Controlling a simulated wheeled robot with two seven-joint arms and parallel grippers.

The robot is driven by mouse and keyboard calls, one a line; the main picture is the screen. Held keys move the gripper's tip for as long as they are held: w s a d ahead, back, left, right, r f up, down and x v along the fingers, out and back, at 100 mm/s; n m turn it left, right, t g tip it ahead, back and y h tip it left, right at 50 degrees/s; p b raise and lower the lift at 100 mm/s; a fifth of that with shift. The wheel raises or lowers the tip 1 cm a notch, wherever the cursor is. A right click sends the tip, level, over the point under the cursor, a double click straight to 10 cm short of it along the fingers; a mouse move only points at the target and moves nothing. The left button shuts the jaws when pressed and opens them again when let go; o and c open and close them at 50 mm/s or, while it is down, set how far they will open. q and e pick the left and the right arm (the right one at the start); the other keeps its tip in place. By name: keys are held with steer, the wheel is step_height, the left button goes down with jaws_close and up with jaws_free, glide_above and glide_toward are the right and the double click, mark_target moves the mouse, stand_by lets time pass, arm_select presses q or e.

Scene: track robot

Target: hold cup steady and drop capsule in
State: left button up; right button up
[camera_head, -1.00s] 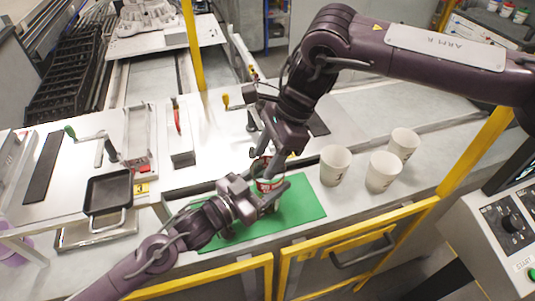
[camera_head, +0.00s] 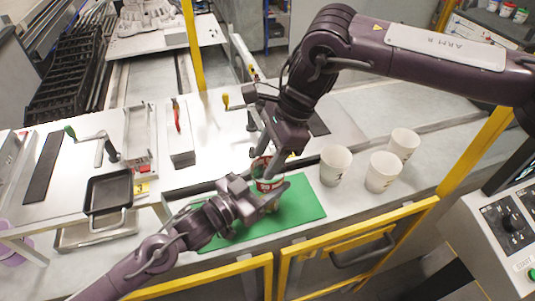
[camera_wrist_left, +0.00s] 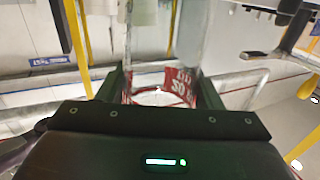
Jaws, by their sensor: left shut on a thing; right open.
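A red and white cup (camera_head: 268,180) is above the green mat (camera_head: 303,201) in the head view. My left gripper (camera_head: 268,196) is shut on it from the lower left. In the left wrist view the cup's red label (camera_wrist_left: 180,84) shows between the dark fingers (camera_wrist_left: 160,92). My right gripper (camera_head: 268,161) is open, pointing down at the cup's mouth with its fingers close to the rim. I cannot make out the capsule; the cup's inside is hidden by the right gripper.
Three white paper cups (camera_head: 382,172) stand right of the mat. A black square pan (camera_head: 108,192) and a crank-handled fixture (camera_head: 110,150) are at the left. A yellow-framed guard (camera_head: 340,250) runs along the front edge. The mat's right part is clear.

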stand_by(0.6)
step_height(320, 180, up, 6)
stand_by(0.7)
arm_select(q)
steer(key=o, duration=1.2)
steer(key=shift+a, duration=0.1)
